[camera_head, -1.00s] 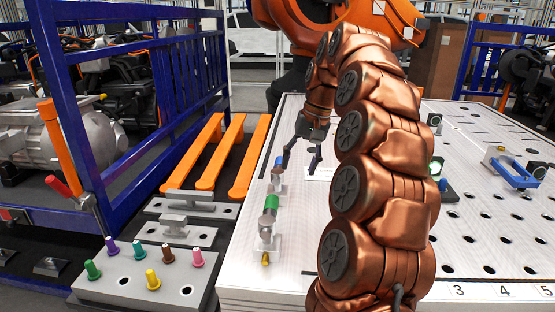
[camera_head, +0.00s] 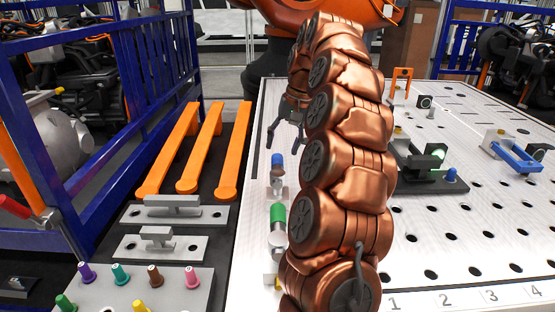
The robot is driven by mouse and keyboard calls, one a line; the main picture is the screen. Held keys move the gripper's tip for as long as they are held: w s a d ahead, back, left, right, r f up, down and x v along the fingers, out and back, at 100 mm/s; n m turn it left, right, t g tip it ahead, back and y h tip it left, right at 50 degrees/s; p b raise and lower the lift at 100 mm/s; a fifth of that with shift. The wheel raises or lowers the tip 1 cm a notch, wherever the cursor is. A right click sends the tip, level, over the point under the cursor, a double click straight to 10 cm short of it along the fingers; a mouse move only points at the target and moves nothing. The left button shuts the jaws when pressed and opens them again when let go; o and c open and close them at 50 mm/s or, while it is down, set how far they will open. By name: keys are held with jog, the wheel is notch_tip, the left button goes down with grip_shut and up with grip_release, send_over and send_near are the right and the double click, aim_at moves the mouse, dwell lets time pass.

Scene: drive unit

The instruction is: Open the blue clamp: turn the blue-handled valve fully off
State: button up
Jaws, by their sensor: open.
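A blue U-shaped handle (camera_head: 514,154) sits on a grey clamp-like fixture at the right of the white perforated table (camera_head: 440,225). It lies low, close to the table top. My gripper (camera_head: 284,148) hangs over the table's left part, fingers spread and pointing down, with nothing between them. It is far to the left of the blue handle, with my copper arm between them in the picture. A small blue-topped piece (camera_head: 277,160) stands below my gripper in the picture, near a green cylinder (camera_head: 278,213). I cannot tell whether they touch anything of mine.
A dark fixture with a glowing green light (camera_head: 436,152) stands between my arm and the blue handle. An orange bracket (camera_head: 401,80) stands farther back. Orange bars (camera_head: 204,148) and coloured pegs on a grey plate (camera_head: 203,291) lie left. A blue fence (camera_head: 125,95) borders that side.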

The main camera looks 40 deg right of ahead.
aim_at(279, 158)
jog(key=shift+p+x, duration=0.45)
jog(key=shift+x, duration=1.9)
grip_shut()
